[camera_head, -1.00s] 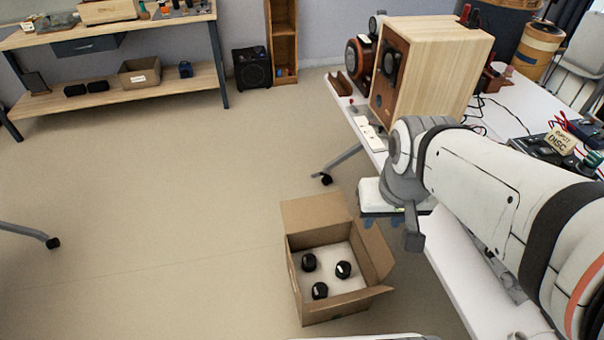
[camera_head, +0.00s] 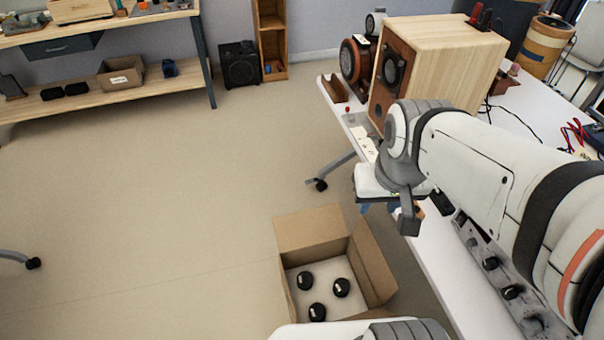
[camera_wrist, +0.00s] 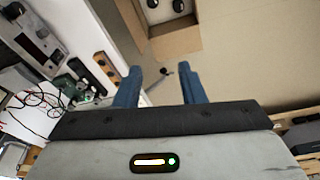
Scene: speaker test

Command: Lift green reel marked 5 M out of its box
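No green reel marked 5 M can be made out in either view. An open cardboard box (camera_head: 313,224) stands on the floor left of the white table; the wrist view shows part of it at the top (camera_wrist: 176,44). Three black round pieces with pale labels (camera_head: 341,287) sit on its white insert. My gripper (camera_wrist: 160,72) is open and empty, its two blue fingers apart. In the head view it hangs by the table's left edge, beyond and right of the box, partly hidden by my arm.
The white table (camera_head: 440,262) carries a wooden speaker cabinet (camera_head: 445,62), cables and electronic gear. A workbench (camera_head: 100,92) with a small carton (camera_head: 122,76) and a black speaker (camera_head: 240,66) stand at the back. The floor left of the box is clear.

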